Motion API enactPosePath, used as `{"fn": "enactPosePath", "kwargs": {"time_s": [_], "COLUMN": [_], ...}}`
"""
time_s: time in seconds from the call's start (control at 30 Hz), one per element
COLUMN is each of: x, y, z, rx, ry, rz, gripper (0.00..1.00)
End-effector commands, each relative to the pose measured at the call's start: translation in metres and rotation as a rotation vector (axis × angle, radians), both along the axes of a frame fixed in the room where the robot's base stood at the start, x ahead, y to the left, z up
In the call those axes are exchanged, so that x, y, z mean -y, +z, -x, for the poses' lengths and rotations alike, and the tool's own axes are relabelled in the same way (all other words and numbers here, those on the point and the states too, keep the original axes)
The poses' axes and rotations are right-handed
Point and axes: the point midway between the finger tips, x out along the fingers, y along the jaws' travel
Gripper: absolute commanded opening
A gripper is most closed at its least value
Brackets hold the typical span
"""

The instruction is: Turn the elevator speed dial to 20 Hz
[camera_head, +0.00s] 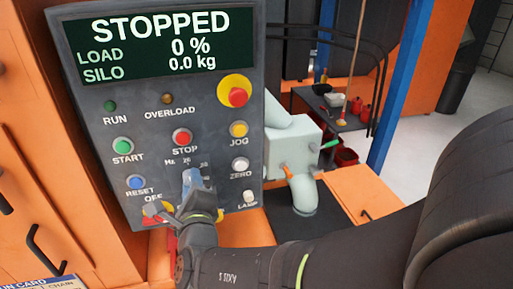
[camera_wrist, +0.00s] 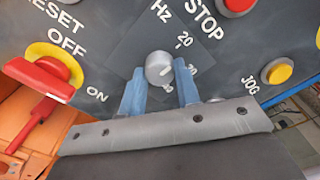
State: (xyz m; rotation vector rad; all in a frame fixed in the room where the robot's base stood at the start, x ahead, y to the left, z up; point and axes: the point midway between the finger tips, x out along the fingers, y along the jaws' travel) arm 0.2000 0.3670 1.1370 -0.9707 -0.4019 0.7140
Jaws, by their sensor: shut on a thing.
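The speed dial (camera_wrist: 157,66) is a small round pale-grey knob on the grey control panel, with "Hz" and the number 20 printed above it in the wrist view. A light mark shows on its face, but I cannot tell exactly which value it points to. My gripper (camera_wrist: 160,84) has its two blue fingers on either side of the knob, shut on it. In the head view my gripper (camera_head: 195,181) covers most of the dial, below the red STOP button (camera_head: 182,137). The panel display (camera_head: 160,42) reads STOPPED, 0 % and 0.0 kg.
A red OFF/ON handle on yellow (camera_wrist: 40,77) sits left of the dial. The yellow JOG button (camera_head: 239,129), white ZERO button (camera_head: 240,165) and blue RESET button (camera_head: 136,182) are close by. A red emergency button on yellow (camera_head: 236,95) is above right.

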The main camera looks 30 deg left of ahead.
Motion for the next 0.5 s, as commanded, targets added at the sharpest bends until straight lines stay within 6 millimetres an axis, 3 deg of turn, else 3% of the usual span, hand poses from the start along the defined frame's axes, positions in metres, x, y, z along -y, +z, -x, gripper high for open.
{"fn": "enactPosePath", "kwargs": {"time_s": [0.5], "x": [0.0000], "y": [0.0004], "z": [-0.0001], "rx": [0.027], "ry": [-0.001], "rz": [0.026], "gripper": [0.07]}}
